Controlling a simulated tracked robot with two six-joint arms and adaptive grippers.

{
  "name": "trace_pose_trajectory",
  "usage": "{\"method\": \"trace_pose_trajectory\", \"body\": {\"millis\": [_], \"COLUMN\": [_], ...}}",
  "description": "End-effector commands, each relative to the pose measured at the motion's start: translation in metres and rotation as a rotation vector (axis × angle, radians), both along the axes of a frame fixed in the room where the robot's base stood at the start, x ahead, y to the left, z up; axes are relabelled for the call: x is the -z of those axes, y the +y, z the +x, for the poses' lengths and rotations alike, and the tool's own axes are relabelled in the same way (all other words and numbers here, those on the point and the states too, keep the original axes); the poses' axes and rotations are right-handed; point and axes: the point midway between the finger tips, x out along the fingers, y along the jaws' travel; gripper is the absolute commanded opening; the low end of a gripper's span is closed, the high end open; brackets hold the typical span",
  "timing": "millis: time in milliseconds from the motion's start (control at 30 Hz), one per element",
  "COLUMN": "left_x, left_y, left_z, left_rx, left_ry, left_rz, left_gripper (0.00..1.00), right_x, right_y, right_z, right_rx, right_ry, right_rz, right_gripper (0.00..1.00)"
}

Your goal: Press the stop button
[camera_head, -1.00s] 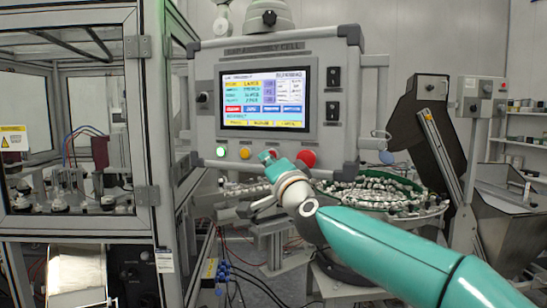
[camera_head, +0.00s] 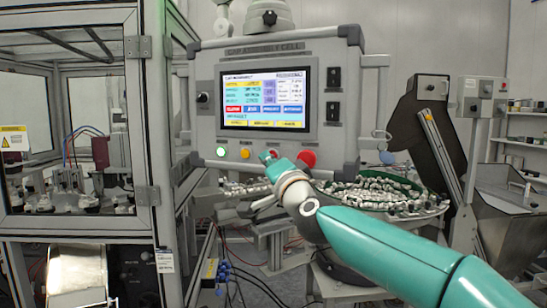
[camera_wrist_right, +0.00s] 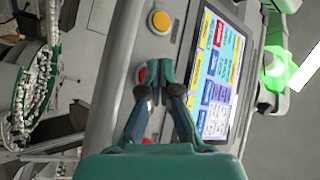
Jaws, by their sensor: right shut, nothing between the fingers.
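The control panel (camera_head: 208,134) carries a row of buttons under its screen. A small red button (camera_head: 270,154) shows partly behind my right gripper (camera_head: 270,162), whose fingertips are at it. In the right wrist view the same red button (camera_wrist_right: 142,73) peeks out beside the tips of my right gripper (camera_wrist_right: 161,76). The fingers are shut and empty. They hide part of the button, so I cannot tell whether it is touched or pushed in. My left gripper is out of view.
A lit green button (camera_head: 221,152) and a yellow button (camera_head: 245,153) lie left of the red one. A larger red mushroom button (camera_head: 307,158) is close on the right. A parts bowl (camera_head: 400,192) stands behind my right arm; a glazed cabinet (camera_head: 145,120) stands left.

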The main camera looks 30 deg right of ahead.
Motion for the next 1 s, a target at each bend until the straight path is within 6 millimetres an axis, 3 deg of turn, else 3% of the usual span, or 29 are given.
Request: {"method": "trace_pose_trajectory", "body": {"millis": [1000], "left_x": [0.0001], "left_y": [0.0], "left_z": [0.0], "left_rx": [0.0], "left_ry": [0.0], "left_rz": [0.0], "left_gripper": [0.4], "right_x": [-0.0017], "right_y": [-0.0052], "right_z": [0.0055], "right_rx": [0.0], "right_ry": [0.0], "right_rz": [0.0], "right_gripper": [0.0]}}
